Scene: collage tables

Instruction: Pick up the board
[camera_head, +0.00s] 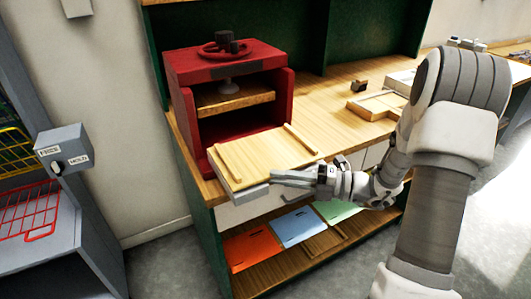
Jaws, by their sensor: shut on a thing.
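The board (260,155) is a light wooden panel with two raised strips on top and a grey layer or edge under its front side. It lies about level at the front left of the wooden workbench, in front of the red press, and its front part reaches past the bench edge. My gripper (283,178) is shut on the board's front right edge, coming in from the right. The far fingertip is hard to make out.
The red press (184,80) stands close behind the board. Wooden trays (378,105) and a small dark block (359,86) lie further right on the bench (325,110). Orange (252,248), blue (299,226) and green sheets (336,209) lie on the lower shelf. A grey machine (62,149) stands left.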

